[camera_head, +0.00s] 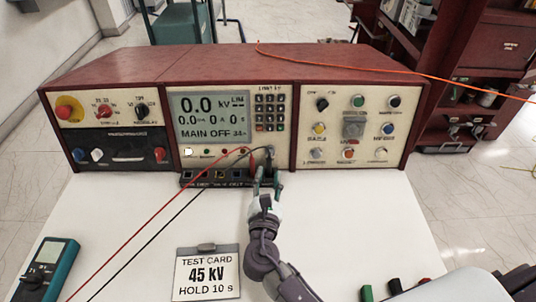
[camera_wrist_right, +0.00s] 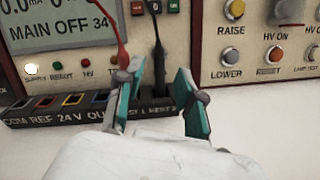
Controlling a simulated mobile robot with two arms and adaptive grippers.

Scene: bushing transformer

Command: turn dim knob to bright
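No knob has a legible "dim" or "bright" label, so I cannot tell which is the dim knob. A black knob (camera_head: 322,104) sits at the upper left of the right panel. The left panel carries a red knob (camera_head: 104,109) and a black knob (camera_head: 142,110). My right gripper (camera_head: 265,182) is in front of the console, by the right end of the low terminal strip (camera_head: 215,180). In the right wrist view its teal-padded fingers (camera_wrist_right: 161,98) are apart, with a black plug (camera_wrist_right: 159,62) visible beyond the gap. My left gripper is out of view.
The console display (camera_head: 212,116) reads MAIN OFF. Red and black leads cross the white table (camera_head: 130,215). A teal meter (camera_head: 46,268) lies at left, a test card (camera_head: 206,275) near the front. An orange cable (camera_head: 400,71) hangs over the console top. Coloured handles (camera_head: 395,286) show at lower right.

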